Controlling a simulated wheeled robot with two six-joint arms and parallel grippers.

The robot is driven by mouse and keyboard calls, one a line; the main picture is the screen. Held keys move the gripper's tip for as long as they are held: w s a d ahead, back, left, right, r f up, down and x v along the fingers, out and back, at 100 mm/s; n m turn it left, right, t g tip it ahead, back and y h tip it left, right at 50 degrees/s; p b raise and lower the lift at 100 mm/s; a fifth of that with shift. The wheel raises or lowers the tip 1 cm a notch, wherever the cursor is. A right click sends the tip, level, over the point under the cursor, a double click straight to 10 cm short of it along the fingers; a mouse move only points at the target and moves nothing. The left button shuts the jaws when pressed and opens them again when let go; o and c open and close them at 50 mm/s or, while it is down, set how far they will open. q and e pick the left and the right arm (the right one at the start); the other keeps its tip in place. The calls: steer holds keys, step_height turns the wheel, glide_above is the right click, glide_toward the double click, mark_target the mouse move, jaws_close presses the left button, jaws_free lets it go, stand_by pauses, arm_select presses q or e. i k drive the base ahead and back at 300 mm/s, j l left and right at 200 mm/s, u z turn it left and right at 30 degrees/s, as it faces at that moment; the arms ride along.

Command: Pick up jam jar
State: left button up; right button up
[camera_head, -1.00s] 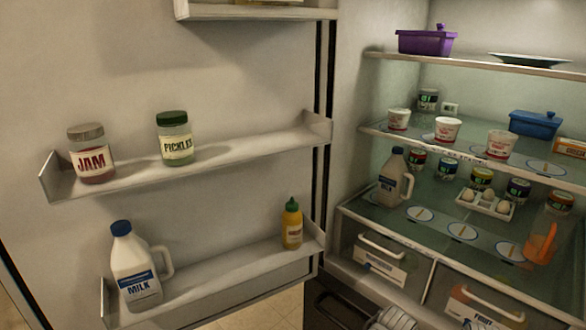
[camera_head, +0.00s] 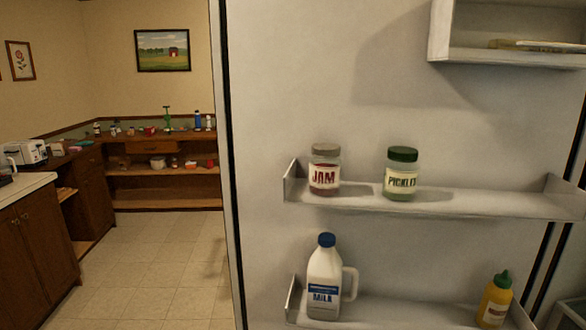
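The jam jar (camera_head: 325,170) is a clear jar with a grey lid and a white label reading JAM in red. It stands upright at the left end of the middle shelf (camera_head: 450,205) on the open fridge door (camera_head: 290,75). A pickles jar (camera_head: 402,174) with a dark green lid stands to its right, with a gap between them. Neither of my grippers shows in the head view.
A milk jug (camera_head: 325,280) and a yellow bottle with a green cap (camera_head: 495,298) stand on the lower door shelf. An upper door shelf (camera_head: 480,50) is at top right. Left of the door's edge is open tiled floor (camera_head: 150,265), with a wooden cabinet (camera_head: 35,250) at far left.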

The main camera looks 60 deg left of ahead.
mark_target(325, 171)
steer(key=u, duration=0.45)
steer(key=i+l+u, duration=0.1)
steer(key=u, duration=0.75)
steer(key=l+u, duration=0.1)
steer(key=u, duration=0.3)
steer(key=l+u, duration=0.1)
steer(key=u, duration=0.35)
steer(key=i, duration=0.05)
